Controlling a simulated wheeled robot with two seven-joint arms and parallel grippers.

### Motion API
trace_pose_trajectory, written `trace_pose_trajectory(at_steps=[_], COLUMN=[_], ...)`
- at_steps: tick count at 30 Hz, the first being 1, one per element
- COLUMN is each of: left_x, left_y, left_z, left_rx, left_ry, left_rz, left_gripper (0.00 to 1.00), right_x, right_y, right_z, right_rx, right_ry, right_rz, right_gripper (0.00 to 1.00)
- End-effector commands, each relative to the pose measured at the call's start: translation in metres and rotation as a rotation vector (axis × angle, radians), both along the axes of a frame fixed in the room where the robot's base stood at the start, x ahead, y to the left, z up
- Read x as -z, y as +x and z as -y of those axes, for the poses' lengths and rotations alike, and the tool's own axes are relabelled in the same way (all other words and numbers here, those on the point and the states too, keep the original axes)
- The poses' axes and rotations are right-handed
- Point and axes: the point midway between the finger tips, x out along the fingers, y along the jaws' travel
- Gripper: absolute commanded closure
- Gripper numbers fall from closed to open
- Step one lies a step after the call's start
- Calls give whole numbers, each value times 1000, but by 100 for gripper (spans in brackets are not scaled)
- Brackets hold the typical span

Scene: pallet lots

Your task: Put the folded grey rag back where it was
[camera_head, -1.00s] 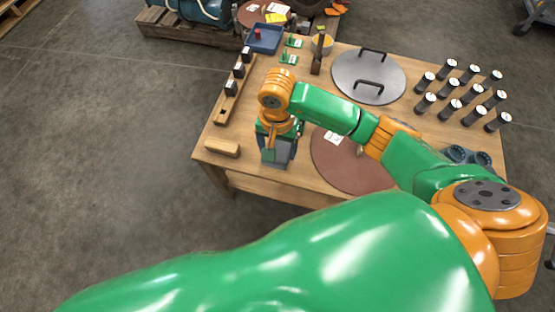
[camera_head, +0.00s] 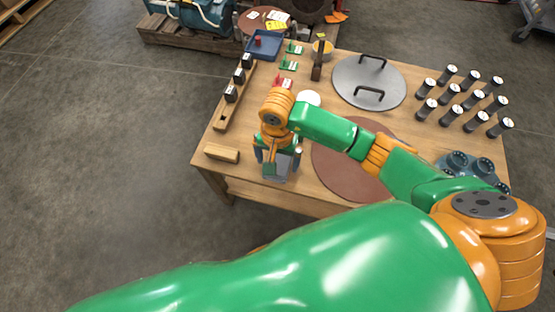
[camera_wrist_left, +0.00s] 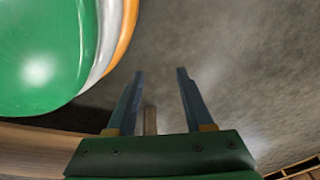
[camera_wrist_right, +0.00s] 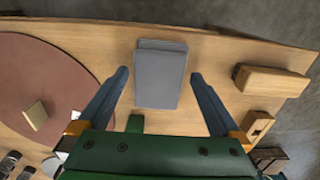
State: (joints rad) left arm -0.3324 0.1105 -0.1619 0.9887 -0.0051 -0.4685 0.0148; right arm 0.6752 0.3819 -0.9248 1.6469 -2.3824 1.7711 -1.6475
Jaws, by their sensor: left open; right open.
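The folded grey rag (camera_wrist_right: 160,75) lies flat on the wooden table near its edge, between the fingers in the right wrist view. My right gripper (camera_wrist_right: 158,75) is open, with one finger on either side of the rag and a gap to each. In the head view my right gripper (camera_head: 278,168) is over the table's near edge and largely hides the rag. My left gripper (camera_wrist_left: 158,73) is open and empty, with grey floor beyond its fingers.
A wooden block (camera_head: 222,153) and a rack (camera_head: 221,117) with black-and-white pieces stand left of my right gripper. A brown disc (camera_head: 335,172) lies to its right. A lidlike grey disc (camera_head: 350,78), several dark cylinders and a blue tray (camera_head: 277,46) are farther away.

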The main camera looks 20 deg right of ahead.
Motion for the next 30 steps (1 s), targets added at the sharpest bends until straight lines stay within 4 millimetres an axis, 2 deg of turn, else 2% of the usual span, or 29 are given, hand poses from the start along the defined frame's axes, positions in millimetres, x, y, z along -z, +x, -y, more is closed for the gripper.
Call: trace_pose_trajectory(at_steps=[1,6,9,12,16,27,29,30], left_x=[-6,-10,-10,-10,-10,-10,-17,-27], left_y=[-4,-16,-21,-24,-25,-25,-26,-27], left_z=[-3,-14,-18,-20,-21,-21,-20,-20], left_rx=[0,-1,-1,-2,-2,-2,-1,0], left_ry=[5,17,22,25,26,26,24,24], left_rz=[-2,-3,-4,-4,-2,-2,-4,-6], left_gripper=[48,48,48,48,48,48,48,48], right_x=[-19,-69,-91,-104,-110,-110,-113,-118], right_y=[1,1,1,1,0,0,-4,-11], right_z=[0,0,0,0,0,0,-7,-20], right_rx=[-3,-3,-2,-1,-1,0,21,63], right_ry=[0,-1,0,0,-1,2,39,107], right_rz=[6,7,6,2,1,-1,-29,-81], right_gripper=[0,0,0,0,0,0,0,0])
